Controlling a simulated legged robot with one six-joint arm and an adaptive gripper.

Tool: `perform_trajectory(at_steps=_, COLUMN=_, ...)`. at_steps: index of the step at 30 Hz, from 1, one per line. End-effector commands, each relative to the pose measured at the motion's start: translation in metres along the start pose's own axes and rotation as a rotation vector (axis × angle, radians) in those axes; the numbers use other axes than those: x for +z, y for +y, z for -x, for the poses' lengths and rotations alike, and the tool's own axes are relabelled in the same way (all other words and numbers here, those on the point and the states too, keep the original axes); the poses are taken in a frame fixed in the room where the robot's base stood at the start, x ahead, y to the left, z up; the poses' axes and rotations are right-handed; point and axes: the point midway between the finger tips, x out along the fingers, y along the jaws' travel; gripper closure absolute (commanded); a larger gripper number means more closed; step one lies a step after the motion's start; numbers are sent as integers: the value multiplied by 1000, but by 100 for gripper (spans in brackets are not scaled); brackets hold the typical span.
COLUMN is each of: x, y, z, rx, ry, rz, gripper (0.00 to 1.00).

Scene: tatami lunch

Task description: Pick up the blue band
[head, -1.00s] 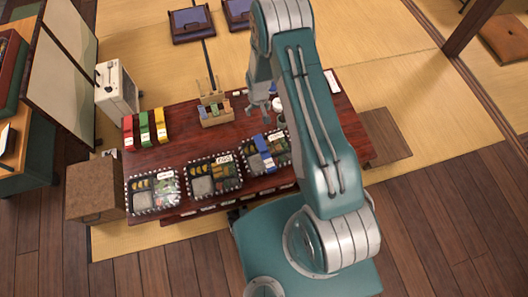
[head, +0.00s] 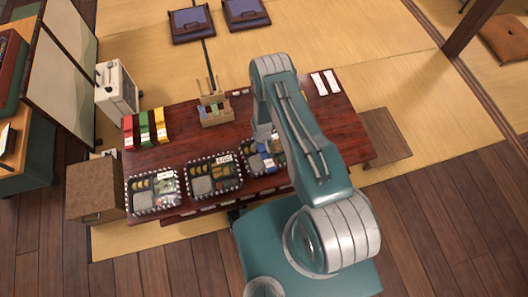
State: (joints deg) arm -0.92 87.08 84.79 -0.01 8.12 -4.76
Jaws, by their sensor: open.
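The blue band (head: 266,156) lies across the rightmost lunch box (head: 251,170) on the low red-brown table (head: 190,120). Part of the band and box is hidden behind my arm and gripper. My gripper (head: 266,140) points down over this box, close to the band. It is open, with nothing seen between its fingers. They are small here, and I cannot tell whether they touch the band.
Two more lunch boxes, the middle one (head: 240,178) and the left one (head: 130,205), stand along the front edge. Red (head: 128,134), green (head: 145,130) and yellow (head: 160,127) bands lie at the back left. A wooden caddy (head: 215,114) stands behind the boxes.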

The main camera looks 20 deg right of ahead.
Motion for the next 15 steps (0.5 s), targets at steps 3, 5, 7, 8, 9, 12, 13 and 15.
perform_trajectory(at_steps=3, x=0, y=1, z=-8, rx=0, ry=0, rz=0, gripper=9)
perform_trajectory(at_steps=5, x=0, y=2, z=-13, rx=0, ry=0, rz=-1, gripper=9)
perform_trajectory(at_steps=7, x=2, y=4, z=-22, rx=0, ry=-1, rz=-1, gripper=9)
perform_trajectory(at_steps=8, x=2, y=5, z=-27, rx=0, ry=-1, rz=-1, gripper=9)
perform_trajectory(at_steps=9, x=2, y=6, z=-34, rx=0, ry=-1, rz=-1, gripper=9)
perform_trajectory(at_steps=12, x=2, y=7, z=-46, rx=0, ry=0, rz=0, gripper=9)
perform_trajectory(at_steps=13, x=1, y=7, z=-50, rx=0, ry=1, rz=0, gripper=9)
perform_trajectory(at_steps=15, x=2, y=7, z=-55, rx=-1, ry=1, rz=0, gripper=9)
